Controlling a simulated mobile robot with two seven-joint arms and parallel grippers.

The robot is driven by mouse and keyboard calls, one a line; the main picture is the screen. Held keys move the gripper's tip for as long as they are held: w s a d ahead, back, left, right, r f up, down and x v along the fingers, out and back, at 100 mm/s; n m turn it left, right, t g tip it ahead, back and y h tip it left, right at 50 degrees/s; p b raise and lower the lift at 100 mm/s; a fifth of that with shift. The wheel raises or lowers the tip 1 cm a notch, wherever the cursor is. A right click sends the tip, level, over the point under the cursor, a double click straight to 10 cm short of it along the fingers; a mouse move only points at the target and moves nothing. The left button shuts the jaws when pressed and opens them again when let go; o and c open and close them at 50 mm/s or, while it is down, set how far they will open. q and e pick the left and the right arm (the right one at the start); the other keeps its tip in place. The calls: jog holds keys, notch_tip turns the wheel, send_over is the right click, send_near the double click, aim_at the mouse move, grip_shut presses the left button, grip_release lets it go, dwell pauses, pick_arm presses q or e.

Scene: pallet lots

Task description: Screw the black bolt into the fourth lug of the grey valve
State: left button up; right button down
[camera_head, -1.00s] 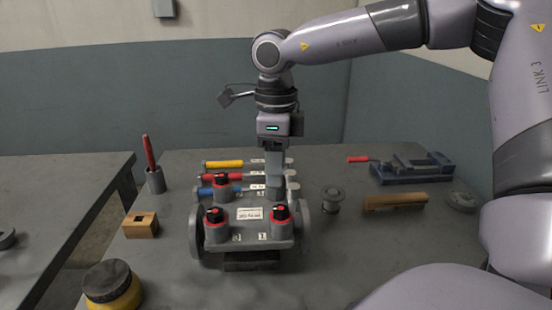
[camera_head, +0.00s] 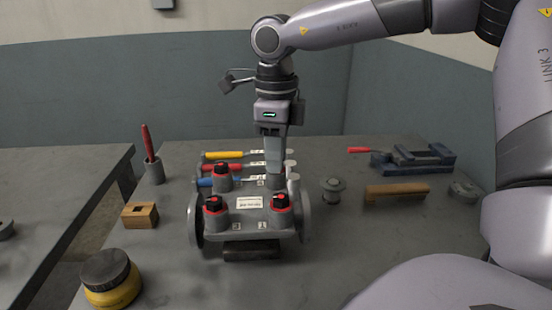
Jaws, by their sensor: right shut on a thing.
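The grey valve (camera_head: 240,220) stands on the bench in the middle of the view, with a white label on its top. Red-and-black bolt heads show at three lugs: front left (camera_head: 214,205), front right (camera_head: 280,202) and rear left (camera_head: 222,176). My right gripper (camera_head: 273,180) points straight down at the rear right corner of the valve, where the fourth lug is. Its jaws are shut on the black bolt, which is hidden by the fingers. I cannot see how deep the bolt sits. My left gripper is not in view.
Yellow (camera_head: 222,155), red and blue-handled tools lie behind the valve. To the right are a grey spool (camera_head: 332,190), a wooden-handled piece (camera_head: 396,192) and a blue vise (camera_head: 413,160). To the left are a wooden block (camera_head: 140,215), a cup with a red tool and a yellow jar (camera_head: 110,285).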

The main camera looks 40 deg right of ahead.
jog(key=shift+f+m, duration=0.2)
jog(key=shift+m, duration=0.6)
jog(key=m+b, duration=0.1)
jog(key=m, duration=0.1)
jog(key=shift+m+b, duration=0.3)
jog(key=shift+m, duration=0.6)
jog(key=m+b, duration=0.1)
jog(key=m, duration=0.2)
jog(key=shift+m+b, duration=0.35)
jog(key=shift+m, duration=0.05)
jog(key=m, duration=0.2)
jog(key=shift+m+b, duration=0.3)
jog(key=shift+b, duration=0.05)
jog(key=m, duration=0.4)
jog(key=shift+s, duration=0.1)
jog(key=m, duration=0.5)
jog(key=shift+b, duration=0.3)
